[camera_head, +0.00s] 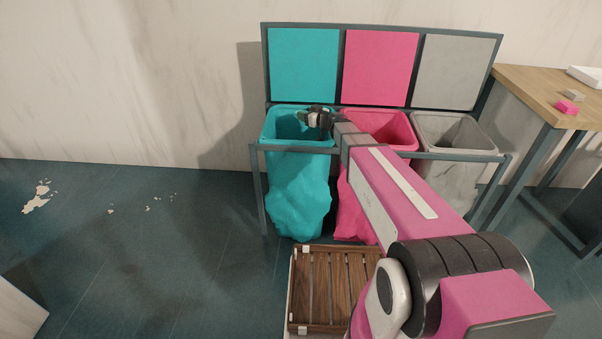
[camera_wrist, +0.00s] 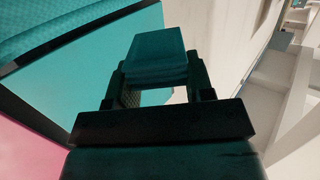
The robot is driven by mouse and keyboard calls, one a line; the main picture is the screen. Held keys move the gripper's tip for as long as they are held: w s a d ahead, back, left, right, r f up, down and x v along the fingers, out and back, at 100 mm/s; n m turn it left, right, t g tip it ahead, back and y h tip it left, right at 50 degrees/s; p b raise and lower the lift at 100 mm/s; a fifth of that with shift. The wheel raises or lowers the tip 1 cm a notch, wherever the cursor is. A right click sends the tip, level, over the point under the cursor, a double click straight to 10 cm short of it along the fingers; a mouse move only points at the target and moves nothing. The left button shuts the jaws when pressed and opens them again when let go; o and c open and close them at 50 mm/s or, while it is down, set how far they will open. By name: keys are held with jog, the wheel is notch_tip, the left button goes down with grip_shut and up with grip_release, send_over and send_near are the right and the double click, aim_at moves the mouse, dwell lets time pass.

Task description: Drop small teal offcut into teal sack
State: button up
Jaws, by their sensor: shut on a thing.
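The small teal offcut (camera_wrist: 156,57) is a small block held between the fingertips of my gripper (camera_wrist: 158,82) in the wrist view. In the head view my gripper (camera_head: 313,118) is over the mouth of the teal sack (camera_head: 297,190), near its right side. The offcut is hard to make out there. The teal sack hangs open in the left place of the rack. In the wrist view, teal surfaces fill the upper left, but I cannot tell which is the sack.
A pink sack (camera_head: 352,205) and a grey sack (camera_head: 457,165) hang to the right in the same metal rack (camera_head: 384,28). A wooden table (camera_head: 540,85) at the right bears a pink block (camera_head: 566,107) and a grey block (camera_head: 574,94). A slatted wooden platform (camera_head: 331,290) lies in front.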

jog(key=shift+f, duration=0.65)
jog(key=o, duration=1)
jog(key=shift+r, duration=0.1)
jog(key=r, duration=0.4)
jog(key=shift+s+a+r, duration=0.1)
jog(key=shift+s+r, duration=0.1)
jog(key=shift+s, duration=0.05)
jog(key=s+a+r, duration=0.4)
jog(key=s+a, duration=0.1)
jog(key=s+a+r, duration=0.2)
jog(key=s, duration=0.1)
jog(key=shift+a+r, duration=0.2)
jog(key=shift+a, duration=0.2)
